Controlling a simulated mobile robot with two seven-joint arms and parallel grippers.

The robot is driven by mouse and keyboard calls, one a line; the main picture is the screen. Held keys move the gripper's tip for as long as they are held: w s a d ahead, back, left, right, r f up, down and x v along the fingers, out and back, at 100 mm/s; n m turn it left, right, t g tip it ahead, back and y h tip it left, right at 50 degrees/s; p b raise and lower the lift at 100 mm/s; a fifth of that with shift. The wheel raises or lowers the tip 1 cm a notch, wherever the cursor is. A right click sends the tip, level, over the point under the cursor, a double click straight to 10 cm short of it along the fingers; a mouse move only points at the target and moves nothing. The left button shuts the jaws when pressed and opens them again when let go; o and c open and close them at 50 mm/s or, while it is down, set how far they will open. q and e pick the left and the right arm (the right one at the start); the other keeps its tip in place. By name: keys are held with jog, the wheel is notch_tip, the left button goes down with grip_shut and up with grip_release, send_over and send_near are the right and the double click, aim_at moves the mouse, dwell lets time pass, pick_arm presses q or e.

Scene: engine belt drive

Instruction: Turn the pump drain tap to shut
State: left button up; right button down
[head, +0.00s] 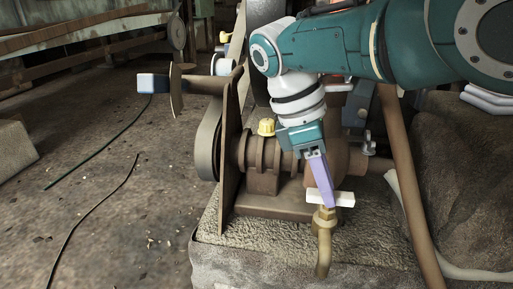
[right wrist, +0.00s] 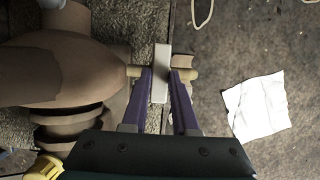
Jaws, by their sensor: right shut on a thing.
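The pump drain tap has a white bar handle (head: 343,198) on a brass body (head: 324,218), with a spout bending down over the front edge of the block. The handle lies crosswise to the tap body. My right gripper (head: 329,203) comes down from above with its purple fingers at the handle. In the right wrist view the two fingers of the right gripper (right wrist: 163,76) stand on either side of the white handle (right wrist: 161,62), shut on it. Brass of the tap (right wrist: 188,76) shows beyond the right finger. My left gripper is not in view.
The brown pump (head: 265,165) with a yellow cap (head: 266,127) stands behind the tap on a rough block (head: 285,240). A brown pipe (head: 411,190) slants down at right. A lever with a white-blue grip (head: 153,83) sticks out left. A white sheet (right wrist: 256,104) lies on the floor.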

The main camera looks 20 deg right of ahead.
aim_at(314, 191)
jog(key=c, duration=0.7)
grip_release()
jog(key=p+v, duration=0.1)
jog(key=v, duration=0.3)
jog(key=shift+r, duration=0.25)
jog(key=v, duration=0.5)
jog(key=shift+a+r, duration=0.15)
jog(key=shift+r, duration=0.05)
jog(key=shift+w, duration=0.1)
